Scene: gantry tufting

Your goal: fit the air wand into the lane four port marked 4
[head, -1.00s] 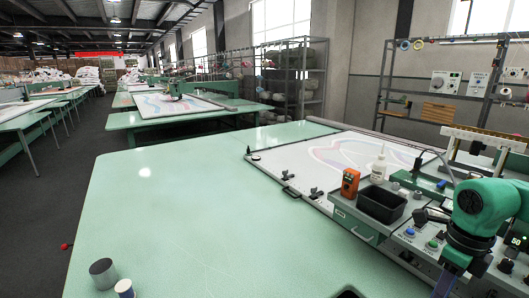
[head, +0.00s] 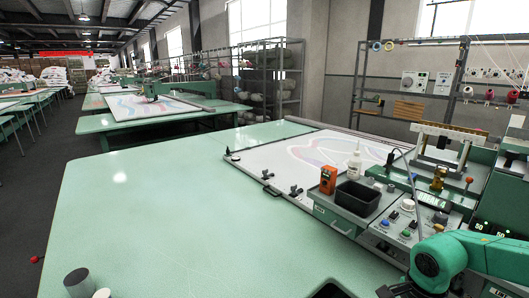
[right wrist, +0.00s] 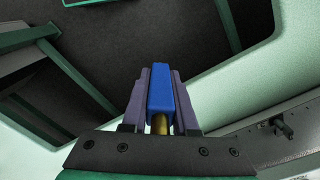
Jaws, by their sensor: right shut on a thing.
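In the right wrist view, my right gripper (right wrist: 160,72) has its two purple fingers shut on a blue block-shaped handle with a brass-coloured stem, which I take to be the air wand (right wrist: 160,92). The wand lies between the fingers, and its far end is hidden. The gripper is over the table's edge, with dark floor beyond. In the head view my right arm shows at the lower right, but its fingers are out of frame. My left gripper is in neither view.
A control panel (head: 383,236) with buttons and a black bin (head: 357,198) stands at the right. An orange device (head: 328,180) and white bottle (head: 354,164) are near it. Grey and white spools (head: 78,282) stand at the lower left. The green table's (head: 190,215) middle is clear.

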